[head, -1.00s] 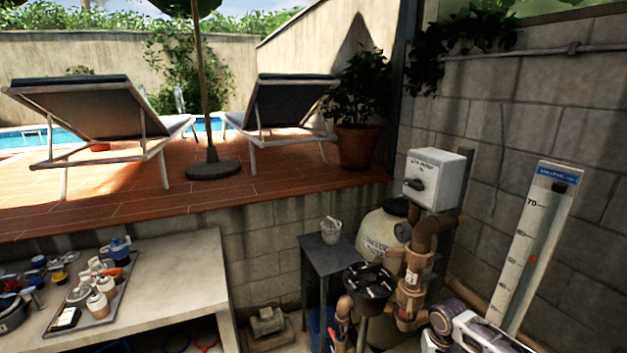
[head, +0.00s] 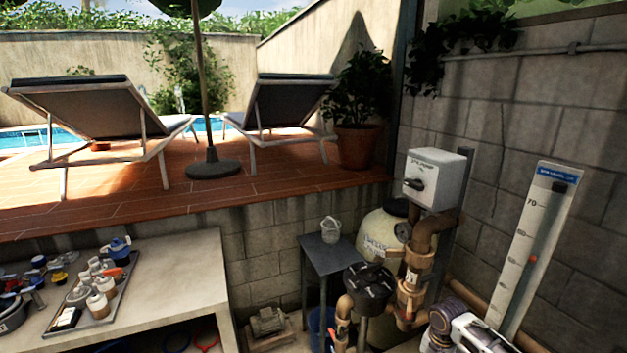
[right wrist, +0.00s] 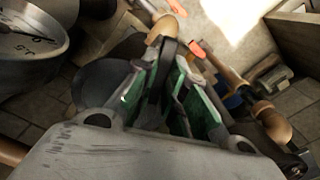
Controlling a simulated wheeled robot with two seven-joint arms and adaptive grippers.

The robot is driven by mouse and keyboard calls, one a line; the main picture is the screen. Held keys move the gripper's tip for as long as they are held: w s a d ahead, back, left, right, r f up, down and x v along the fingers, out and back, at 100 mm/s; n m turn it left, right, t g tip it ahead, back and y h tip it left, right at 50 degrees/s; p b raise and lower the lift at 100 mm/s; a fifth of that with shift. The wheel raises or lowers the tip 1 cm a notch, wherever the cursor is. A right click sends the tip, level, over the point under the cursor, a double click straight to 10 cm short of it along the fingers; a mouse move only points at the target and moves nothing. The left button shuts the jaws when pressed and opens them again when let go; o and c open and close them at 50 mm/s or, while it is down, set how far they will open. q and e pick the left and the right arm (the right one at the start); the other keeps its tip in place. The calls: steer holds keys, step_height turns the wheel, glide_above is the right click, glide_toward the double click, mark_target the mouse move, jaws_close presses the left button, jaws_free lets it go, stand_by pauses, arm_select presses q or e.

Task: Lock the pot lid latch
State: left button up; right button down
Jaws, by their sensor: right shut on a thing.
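The black round pot lid (head: 369,287) sits on the strainer pot beside the brown pump pipework in the head view. Its ribbed top faces up; I cannot make out the latch or its position there. My right gripper (right wrist: 175,95) shows in the right wrist view, with green-padded fingers close on either side of a dark, narrow bar (right wrist: 158,78). The bar looks like a handle, but the fingers hide much of it. My right arm enters the head view at the bottom right; its gripper is not visible there. My left gripper is in neither view.
A grey side table (head: 330,252) with a white cup (head: 330,229) stands left of the pot. A switch box (head: 436,178) and pipes (head: 413,280) crowd the right.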

steer(key=shift+m, duration=2.7)
steer(key=c, duration=1.4)
jaws_free()
steer(key=shift+o, duration=0.2)
steer(key=shift+r, duration=0.1)
steer(key=shift+r, duration=3.4)
